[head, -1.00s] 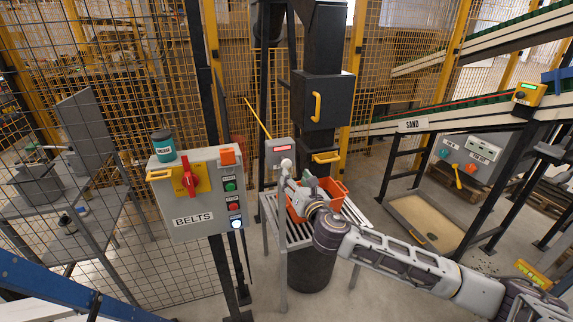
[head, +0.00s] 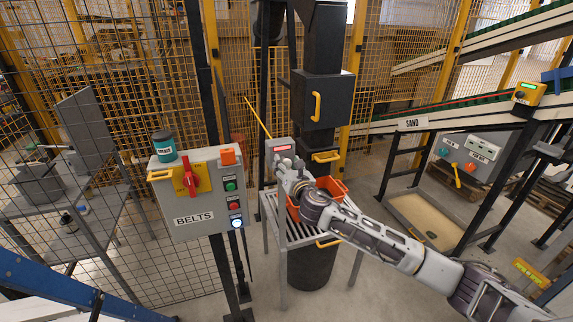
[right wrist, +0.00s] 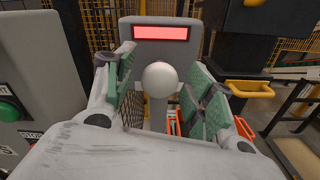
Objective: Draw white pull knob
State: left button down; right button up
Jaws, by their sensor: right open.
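The white pull knob (right wrist: 160,77) is a round ball on a pale stem, upright in front of a grey box (right wrist: 160,45) with a lit red display. In the right wrist view it stands between the two green-padded fingers of my right gripper (right wrist: 160,88), with gaps on both sides. The gripper is open and apart from the knob. In the head view my right gripper (head: 286,166) is in front of the grey display box (head: 281,149) and hides the knob. My left gripper does not show.
The grey BELTS control box (head: 199,208) stands close to the left of my right gripper. An orange crate (head: 335,188) sits on the slatted stand (head: 278,237) under my right arm. A black column with yellow handles (head: 325,95) rises behind.

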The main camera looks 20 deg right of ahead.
jog(key=shift+w, duration=0.3)
